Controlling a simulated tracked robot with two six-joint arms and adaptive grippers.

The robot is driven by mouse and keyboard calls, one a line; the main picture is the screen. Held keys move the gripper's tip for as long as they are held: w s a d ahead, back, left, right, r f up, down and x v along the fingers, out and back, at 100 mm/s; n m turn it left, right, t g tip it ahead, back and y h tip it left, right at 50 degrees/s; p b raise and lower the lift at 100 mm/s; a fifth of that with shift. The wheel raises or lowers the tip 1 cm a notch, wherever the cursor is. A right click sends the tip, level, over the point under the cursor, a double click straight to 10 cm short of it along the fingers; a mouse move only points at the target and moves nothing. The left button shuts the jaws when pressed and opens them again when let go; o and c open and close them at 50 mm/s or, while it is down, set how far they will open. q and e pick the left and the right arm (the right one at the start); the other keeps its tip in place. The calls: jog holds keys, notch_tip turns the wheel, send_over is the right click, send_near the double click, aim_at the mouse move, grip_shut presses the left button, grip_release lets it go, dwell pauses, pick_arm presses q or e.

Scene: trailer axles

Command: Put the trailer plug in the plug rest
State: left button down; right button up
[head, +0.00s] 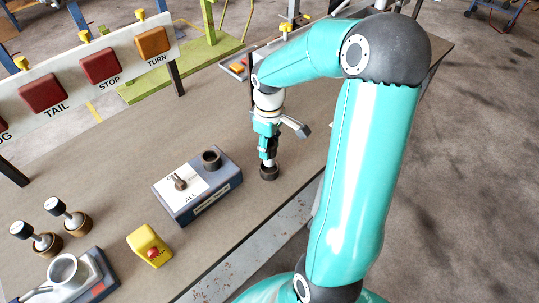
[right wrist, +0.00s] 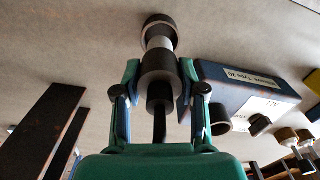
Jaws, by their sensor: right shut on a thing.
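My right gripper (head: 268,152) points down at the table, right of the grey-blue box. It is shut on the trailer plug, a dark cylinder with a pale section (right wrist: 160,66) between its fingers in the right wrist view. A short dark stem runs from the plug back toward the palm. A wider dark round piece (head: 268,173) is at the plug's lower end, at or just above the table; I cannot tell if it is part of the plug or a separate rest. A dark open cup (head: 211,159) stands on the box. My left gripper is out of view.
The box (head: 205,198) also carries a toggle and an "ALL" label. A yellow button box (head: 149,246), two black-topped knobs and a metal ring fixture (head: 68,271) are lower left. A lamp board (head: 75,88) stands behind. The table's front edge is close to the gripper.

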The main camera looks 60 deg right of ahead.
notch_tip(320, 180, down, 4)
jog(key=shift+f, duration=0.2)
jog(key=o, duration=0.8)
jog(key=shift+f, duration=0.1)
jog(key=shift+c, duration=0.2)
jog(key=o, duration=0.5)
jog(key=shift+c, duration=0.2)
notch_tip(320, 180, up, 12)
jog(key=shift+r, duration=0.15)
jog(key=shift+r, duration=0.1)
